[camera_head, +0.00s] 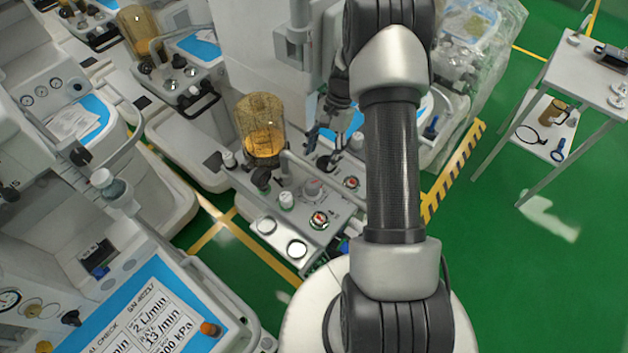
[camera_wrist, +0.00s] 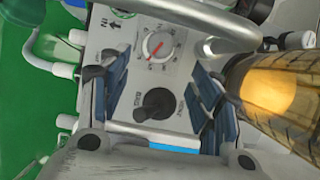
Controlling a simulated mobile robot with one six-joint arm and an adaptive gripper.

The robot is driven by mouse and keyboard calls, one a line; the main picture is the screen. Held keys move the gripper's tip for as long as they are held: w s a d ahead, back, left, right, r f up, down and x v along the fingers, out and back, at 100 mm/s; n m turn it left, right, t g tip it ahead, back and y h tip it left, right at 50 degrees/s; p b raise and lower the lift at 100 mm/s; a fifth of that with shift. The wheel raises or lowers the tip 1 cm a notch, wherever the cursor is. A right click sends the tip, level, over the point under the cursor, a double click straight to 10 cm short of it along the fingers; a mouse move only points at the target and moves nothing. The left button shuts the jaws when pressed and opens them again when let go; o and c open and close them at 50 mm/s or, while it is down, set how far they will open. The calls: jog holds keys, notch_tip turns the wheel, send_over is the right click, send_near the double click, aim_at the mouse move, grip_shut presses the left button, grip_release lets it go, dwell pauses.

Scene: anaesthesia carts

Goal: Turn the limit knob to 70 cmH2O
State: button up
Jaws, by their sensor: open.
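The limit knob (camera_wrist: 158,46) is a round dial with a red pointer and a printed scale, set in a grey panel in the wrist view. The limit knob lies just beyond the fingertips, above that lever in the wrist view. In the head view my gripper (camera_head: 322,132) is above the panel, partly hidden by my arm.
An amber canister (camera_wrist: 275,95) stands close on the right in the wrist view. A grey tube (camera_wrist: 205,20) crosses beside the dial. A green-ringed port (camera_wrist: 122,12) marked IN lies near it. Other carts stand left; a side table (camera_head: 590,75) is at right.

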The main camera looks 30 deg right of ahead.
aim_at(314, 181)
jog(key=b+x, duration=0.1)
jog(key=x, duration=0.9)
jog(key=shift+a+f, duration=0.15)
jog(key=shift+f, duration=0.05)
jog(key=shift+c, duration=0.6)
